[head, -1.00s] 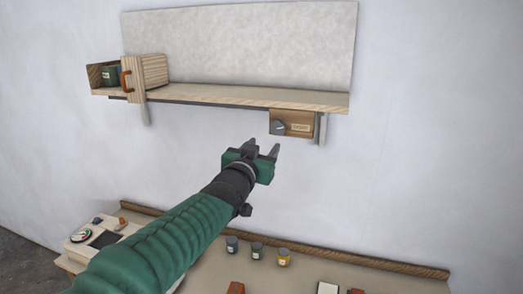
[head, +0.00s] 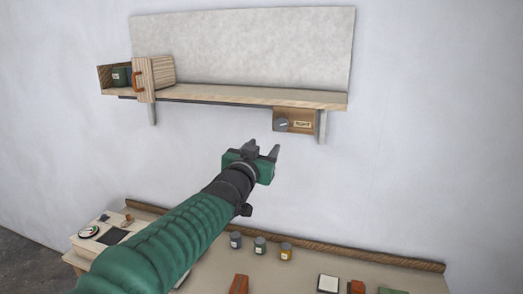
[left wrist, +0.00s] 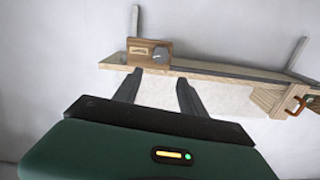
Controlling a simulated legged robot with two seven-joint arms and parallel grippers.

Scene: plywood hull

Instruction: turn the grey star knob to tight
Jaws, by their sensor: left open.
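The grey star knob (head: 283,124) sits on the left part of a small wooden block (head: 308,131) under the right end of the wall shelf. A pale label (head: 303,124) is on the block to the right of the knob. My left gripper (head: 263,150) is open and empty, below and a little left of the knob in the head view, apart from it. In the left wrist view the knob (left wrist: 160,54) shows beyond the open fingers (left wrist: 158,84), between their tips. My right gripper is in neither view.
Below is a bench with several small jars (head: 260,244) and a gauge panel (head: 100,233). The wall between is clear.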

